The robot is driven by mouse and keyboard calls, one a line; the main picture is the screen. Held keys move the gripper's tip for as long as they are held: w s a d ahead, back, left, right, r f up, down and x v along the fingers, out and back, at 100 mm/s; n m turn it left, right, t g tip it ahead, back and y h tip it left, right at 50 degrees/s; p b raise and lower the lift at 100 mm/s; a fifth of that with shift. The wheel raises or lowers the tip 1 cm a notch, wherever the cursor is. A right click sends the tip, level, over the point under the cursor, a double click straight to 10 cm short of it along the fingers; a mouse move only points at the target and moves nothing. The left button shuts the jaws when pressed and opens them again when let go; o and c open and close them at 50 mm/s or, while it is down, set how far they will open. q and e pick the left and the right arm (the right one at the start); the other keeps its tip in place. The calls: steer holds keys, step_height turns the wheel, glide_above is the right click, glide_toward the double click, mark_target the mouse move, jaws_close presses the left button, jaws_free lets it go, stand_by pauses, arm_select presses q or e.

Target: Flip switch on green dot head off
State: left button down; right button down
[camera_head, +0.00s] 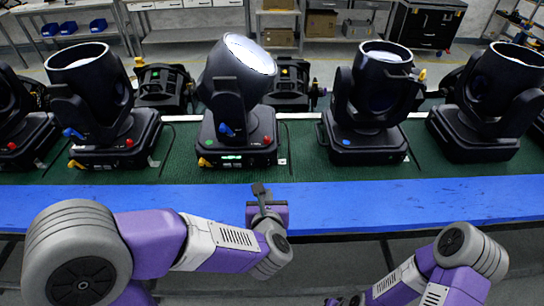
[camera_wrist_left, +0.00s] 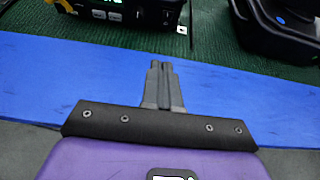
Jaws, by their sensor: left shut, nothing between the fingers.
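The green dot head (camera_head: 236,90) is a black moving light in the middle of the row, its round lens tilted up and to the right. A small green dot shows on its base (camera_head: 262,150), and a green display is lit on the front. The base front also shows at the top of the left wrist view (camera_wrist_left: 140,8). My right gripper is barely in view at the bottom edge.
More lights stand behind. The blue table edge (camera_head: 400,200) is clear. Shelves and benches line the back.

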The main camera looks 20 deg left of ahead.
mark_target(269, 161)
arm_select(q)
steer(key=shift+w, duration=0.1)
steer(key=shift+s, duration=0.4)
steer(key=shift+w+a+f+p, duration=0.1)
steer(key=shift+w+a+p, duration=0.1)
steer(key=shift+w+p, duration=0.5)
steer(key=x, duration=0.8)
steer(key=r+x, duration=0.1)
steer(key=x, duration=0.3)
steer(key=shift+w+a+f+p, duration=0.1)
steer(key=shift+w+f+p, duration=0.05)
steer(key=shift+w+p, duration=0.3)
